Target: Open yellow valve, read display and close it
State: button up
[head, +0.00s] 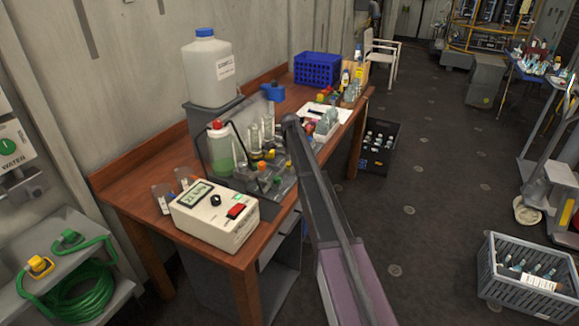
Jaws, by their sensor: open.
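A beige meter box (215,218) with a small grey display (194,195) sits on the near end of the brown wooden bench. The display shows dark digits, too small to read surely. A black knob and a red switch are on the box's top. Behind it stands a grey rig with small coloured fittings; a small yellow part (270,154) shows among them, but I cannot tell whether it is a valve or how it is set. My arm crosses in front of the rig's right side and hides part of it. I cannot make out my gripper's fingers.
A bottle with green liquid (219,150) and a white jug (209,72) stand behind the meter. A blue basket (317,69) is at the bench's far end. A green hose (80,290) with a yellow fitting (40,267) lies at left. A grey crate (525,283) stands on the floor.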

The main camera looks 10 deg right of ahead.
dwell(0.3)
grip_shut()
